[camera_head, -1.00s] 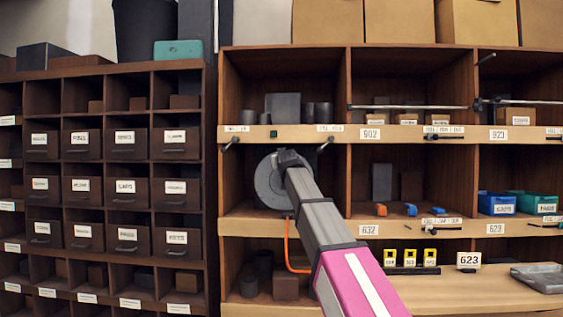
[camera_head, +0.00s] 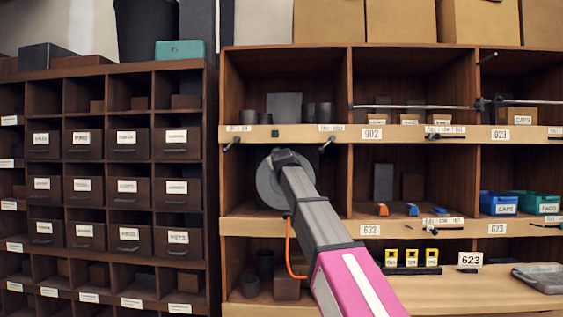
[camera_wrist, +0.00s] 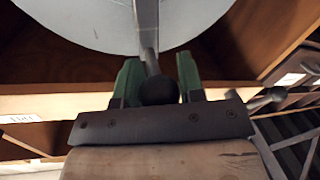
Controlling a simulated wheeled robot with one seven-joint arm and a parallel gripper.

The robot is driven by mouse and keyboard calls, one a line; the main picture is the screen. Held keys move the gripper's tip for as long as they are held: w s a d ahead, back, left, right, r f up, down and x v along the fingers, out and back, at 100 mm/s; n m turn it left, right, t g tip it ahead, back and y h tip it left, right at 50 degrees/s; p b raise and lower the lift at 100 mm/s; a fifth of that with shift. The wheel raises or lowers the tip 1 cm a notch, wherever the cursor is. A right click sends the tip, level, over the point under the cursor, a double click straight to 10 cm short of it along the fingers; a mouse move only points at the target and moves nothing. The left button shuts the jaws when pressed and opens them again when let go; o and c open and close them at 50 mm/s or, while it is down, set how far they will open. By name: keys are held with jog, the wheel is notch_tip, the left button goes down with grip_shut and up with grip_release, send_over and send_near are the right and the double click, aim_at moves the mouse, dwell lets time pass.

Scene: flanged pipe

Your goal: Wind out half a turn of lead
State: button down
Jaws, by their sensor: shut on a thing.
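The reel (camera_head: 268,182) is a round grey disc standing in the left middle cubby of the brown shelf. It also shows at the top of the wrist view as a pale disc (camera_wrist: 85,22). An orange lead (camera_head: 289,250) hangs from the reel's lower side, over the shelf edge. My gripper is hidden behind my arm in the head view. In the wrist view my gripper (camera_wrist: 158,85) has green fingers on either side of a dark round knob (camera_wrist: 159,91) on a grey crank handle (camera_wrist: 147,30), and is shut on it.
Blue bins (camera_head: 497,203) and small orange and blue items (camera_head: 382,209) sit on the shelf to the right. Yellow-tagged blocks (camera_head: 411,258) and a grey tray (camera_head: 541,277) lie on the bench. A drawer cabinet (camera_head: 125,185) stands at the left.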

jog(key=a+f+n+g+h, duration=0.2)
jog(key=a+f+n, duration=0.5)
jog(key=n, duration=0.3)
notch_tip(320, 180, down, 9)
jog(key=d+n+h, duration=0.2)
jog(key=n+h, duration=0.1)
jog(key=n, duration=0.7)
jog(key=shift+t, duration=0.3)
jog(key=shift+w, duration=0.1)
jog(key=c, duration=0.8)
grip_release()
jog(key=shift+o, duration=0.2)
